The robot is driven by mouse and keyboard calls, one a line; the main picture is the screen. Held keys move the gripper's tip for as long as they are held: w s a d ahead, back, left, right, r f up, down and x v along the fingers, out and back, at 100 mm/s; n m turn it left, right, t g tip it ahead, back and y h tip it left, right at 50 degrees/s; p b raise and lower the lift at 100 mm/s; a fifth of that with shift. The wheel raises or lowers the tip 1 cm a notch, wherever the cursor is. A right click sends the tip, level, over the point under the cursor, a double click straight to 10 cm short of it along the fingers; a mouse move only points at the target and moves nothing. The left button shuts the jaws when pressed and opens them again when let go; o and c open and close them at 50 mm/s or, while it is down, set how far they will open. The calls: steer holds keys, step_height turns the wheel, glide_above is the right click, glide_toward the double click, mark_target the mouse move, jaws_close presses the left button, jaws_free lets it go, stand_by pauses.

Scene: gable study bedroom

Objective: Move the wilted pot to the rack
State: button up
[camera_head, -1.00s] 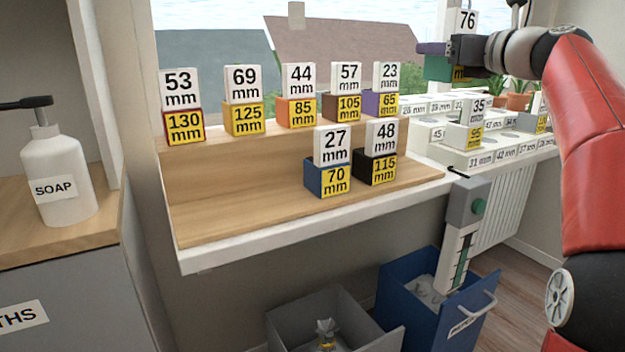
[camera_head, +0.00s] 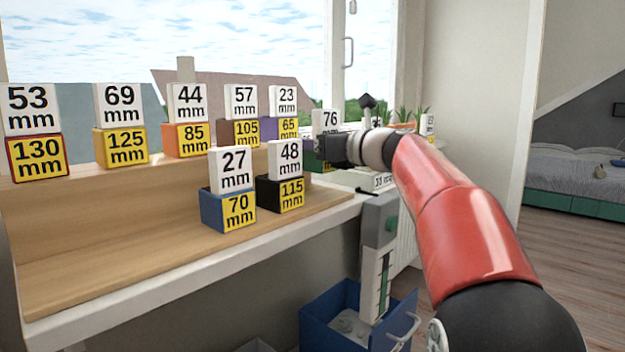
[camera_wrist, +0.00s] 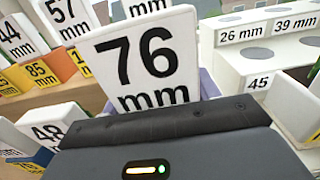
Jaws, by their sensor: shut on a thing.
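No plant shows on the held block. The block is at the right end of a wooden stepped shelf (camera_head: 110,255); I cannot tell whether it touches anything. A white stepped stand (camera_wrist: 225,65) with small mm labels is at upper right in the wrist view. I cannot tell which is the rack.
A grey and white post gauge (camera_head: 376,255) and a blue bin (camera_head: 330,315) are below the sill. The shelf's front left is clear.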

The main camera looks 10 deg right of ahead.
mark_target(314, 164)
step_height(314, 164, down, 5)
steer(key=shift+b, duration=0.95)
steer(key=shift+r, duration=0.1)
steer(key=o, duration=1.4)
steer(key=shift+c, duration=0.2)
steer(key=v, duration=1.2)
steer(key=shift+s, duration=0.1)
